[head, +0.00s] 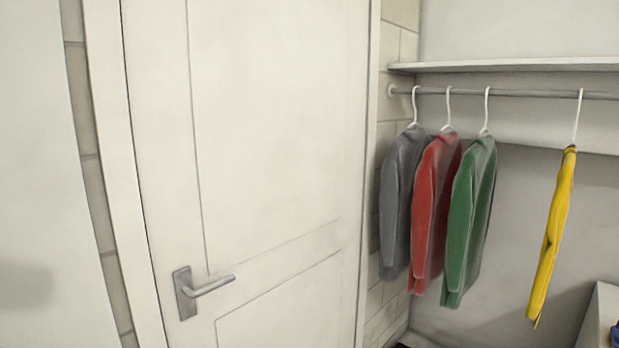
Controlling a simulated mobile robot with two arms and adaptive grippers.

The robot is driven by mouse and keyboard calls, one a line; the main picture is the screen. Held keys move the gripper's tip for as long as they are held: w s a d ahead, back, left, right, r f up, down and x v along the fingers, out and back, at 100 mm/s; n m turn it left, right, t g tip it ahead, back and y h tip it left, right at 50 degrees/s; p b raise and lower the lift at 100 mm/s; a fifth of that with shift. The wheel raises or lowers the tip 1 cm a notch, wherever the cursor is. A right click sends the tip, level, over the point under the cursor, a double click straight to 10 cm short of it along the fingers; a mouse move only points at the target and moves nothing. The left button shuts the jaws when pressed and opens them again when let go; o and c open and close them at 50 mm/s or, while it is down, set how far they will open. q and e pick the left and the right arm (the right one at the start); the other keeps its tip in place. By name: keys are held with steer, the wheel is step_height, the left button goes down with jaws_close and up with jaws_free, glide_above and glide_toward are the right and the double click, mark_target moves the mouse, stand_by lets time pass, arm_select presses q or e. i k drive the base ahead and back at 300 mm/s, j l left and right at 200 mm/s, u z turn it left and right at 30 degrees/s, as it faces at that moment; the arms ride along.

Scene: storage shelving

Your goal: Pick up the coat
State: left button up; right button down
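Several coats hang on white hangers from a grey rail (535,94) at the right of the head view. From left to right they are a grey coat (398,200), a red coat (425,215), a green coat (468,220) and a yellow coat (551,235). The grey, red and green coats hang close together and partly overlap. The yellow coat hangs apart, farther right, and is seen nearly edge-on. Neither of my grippers shows in the head view.
A closed white door (270,130) with a grey lever handle (205,287) fills the middle left. A white shelf (510,65) runs above the rail. A pale box-like edge (597,318) with something blue (615,335) stands at the bottom right. The rail between green and yellow is clear.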

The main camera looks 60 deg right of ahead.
mark_target(401, 161)
steer(key=z, duration=2.45)
steer(key=i+l, duration=0.15)
steer(key=i+l+u, duration=0.1)
steer(key=l, duration=0.3)
steer(key=i+l, duration=0.15)
steer(key=l+u, duration=0.05)
steer(key=l, duration=0.05)
